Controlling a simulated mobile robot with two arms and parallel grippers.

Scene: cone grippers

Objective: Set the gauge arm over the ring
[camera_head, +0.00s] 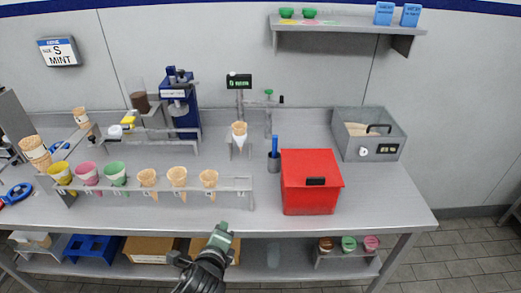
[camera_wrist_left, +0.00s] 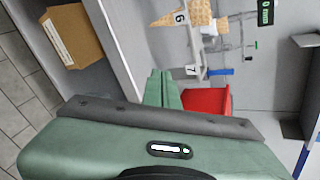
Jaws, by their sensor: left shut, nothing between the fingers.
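The gauge has a dark display with green characters (camera_head: 239,80) on a post at the middle back of the table. The gauge arm (camera_head: 272,100), with a green knob and a dark end, sits on a thin post to the right of the ring stand. A waffle cone (camera_head: 239,129) with a white wrap stands upright there and hides most of the ring. The display also shows in the left wrist view (camera_wrist_left: 265,12). My left gripper (camera_head: 222,230) is shut and empty at the table's front edge, well short of the gauge. Its green fingers show in the left wrist view (camera_wrist_left: 162,88). My right gripper is not in view.
A front rack (camera_head: 230,184) holds several cones between my left gripper and the gauge. A red box (camera_head: 312,190) stands right of it, with a blue-handled tool in a cup (camera_head: 274,160) nearby. A grey bin (camera_head: 370,150) is at the back right. The right front tabletop is clear.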

